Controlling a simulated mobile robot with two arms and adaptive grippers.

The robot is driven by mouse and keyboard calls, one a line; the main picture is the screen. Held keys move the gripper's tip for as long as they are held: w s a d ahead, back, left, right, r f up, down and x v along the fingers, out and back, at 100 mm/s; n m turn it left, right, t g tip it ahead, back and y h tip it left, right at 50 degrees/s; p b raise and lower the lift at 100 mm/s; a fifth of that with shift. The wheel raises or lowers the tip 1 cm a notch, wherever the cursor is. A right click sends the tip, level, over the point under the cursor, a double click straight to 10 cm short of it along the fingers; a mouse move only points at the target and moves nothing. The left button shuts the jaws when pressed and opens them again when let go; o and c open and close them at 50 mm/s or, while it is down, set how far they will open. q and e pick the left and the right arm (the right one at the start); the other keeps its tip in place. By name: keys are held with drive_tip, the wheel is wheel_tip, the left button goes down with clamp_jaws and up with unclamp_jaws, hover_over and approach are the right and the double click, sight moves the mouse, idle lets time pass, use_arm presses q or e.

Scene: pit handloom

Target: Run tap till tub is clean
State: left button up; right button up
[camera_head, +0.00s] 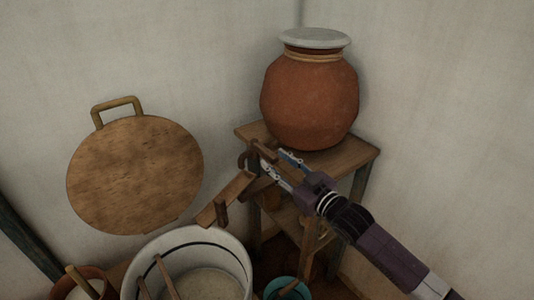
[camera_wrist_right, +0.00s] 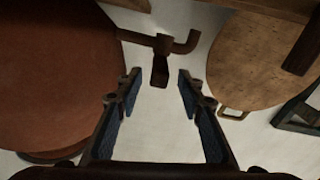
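A large clay pot (camera_head: 310,100) with a pale lid stands on a wooden stand. A dark brown tap (camera_wrist_right: 158,42) with a bent spout comes out of the pot in the right wrist view; its handle (camera_wrist_right: 160,72) points toward my gripper. My right gripper (camera_head: 273,165) is open, its fingertips (camera_wrist_right: 159,82) on either side of the line to the handle, apparently just short of it. A white tub (camera_head: 238,256) with a dark inner line stands below, with pale contents and sticks in it. My left gripper is not in view.
A wooden trough (camera_head: 226,199) slopes from below the tap toward the tub. A round wooden board (camera_head: 135,175) leans on the wall. A brown pot (camera_head: 97,279) and a teal bowl (camera_head: 287,285) stand beside the tub. The stand (camera_head: 345,158) is close under my right gripper.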

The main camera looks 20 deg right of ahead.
sight(267, 155)
drive_tip(key=shift+x, duration=2.4)
clamp_jaws()
drive_tip(key=shift+f, duration=0.1)
